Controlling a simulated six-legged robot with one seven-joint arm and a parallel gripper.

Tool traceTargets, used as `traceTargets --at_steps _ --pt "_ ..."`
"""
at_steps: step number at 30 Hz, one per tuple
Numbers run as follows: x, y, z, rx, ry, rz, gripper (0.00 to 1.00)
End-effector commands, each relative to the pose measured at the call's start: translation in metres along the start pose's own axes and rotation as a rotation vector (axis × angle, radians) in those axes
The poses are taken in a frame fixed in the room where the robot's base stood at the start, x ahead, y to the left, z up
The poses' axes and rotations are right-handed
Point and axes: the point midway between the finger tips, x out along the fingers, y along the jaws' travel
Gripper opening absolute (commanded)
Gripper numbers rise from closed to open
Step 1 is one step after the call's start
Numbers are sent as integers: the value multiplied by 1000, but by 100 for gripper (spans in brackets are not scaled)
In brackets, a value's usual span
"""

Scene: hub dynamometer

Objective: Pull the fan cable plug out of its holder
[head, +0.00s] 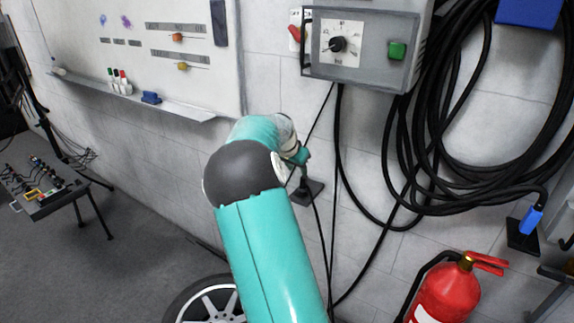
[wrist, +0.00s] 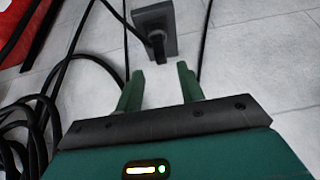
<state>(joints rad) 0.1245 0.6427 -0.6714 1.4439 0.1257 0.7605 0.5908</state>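A dark holder (head: 311,193) is on the grey block wall just below my arm's end in the head view. In the wrist view the same dark holder (wrist: 167,14) has a short black plug or cable end (wrist: 157,47) sticking out of it toward my gripper. My gripper (wrist: 161,72) is open, its two green fingers apart with nothing between them. The black end is just beyond the fingertips, apart from them. In the head view my gripper (head: 300,160) is small and partly hidden by my arm. A second holder (head: 519,241) at the right carries a blue plug (head: 531,219).
A grey control box (head: 365,45) with a dial and green button hangs above. Coiled black cables (head: 420,170) hang on the wall, and loose cables run close beside the holder. A red fire extinguisher (head: 447,292) stands lower right, a wheel (head: 205,300) below, a whiteboard (head: 140,50) left.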

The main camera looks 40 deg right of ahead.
Motion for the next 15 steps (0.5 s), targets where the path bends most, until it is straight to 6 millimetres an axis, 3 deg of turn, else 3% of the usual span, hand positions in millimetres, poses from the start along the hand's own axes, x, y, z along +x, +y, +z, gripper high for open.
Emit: traceTargets --at_steps 8,15 --pt "13 8 -3 14 5 12 38" --pt "38 10 -4 15 4 13 38"
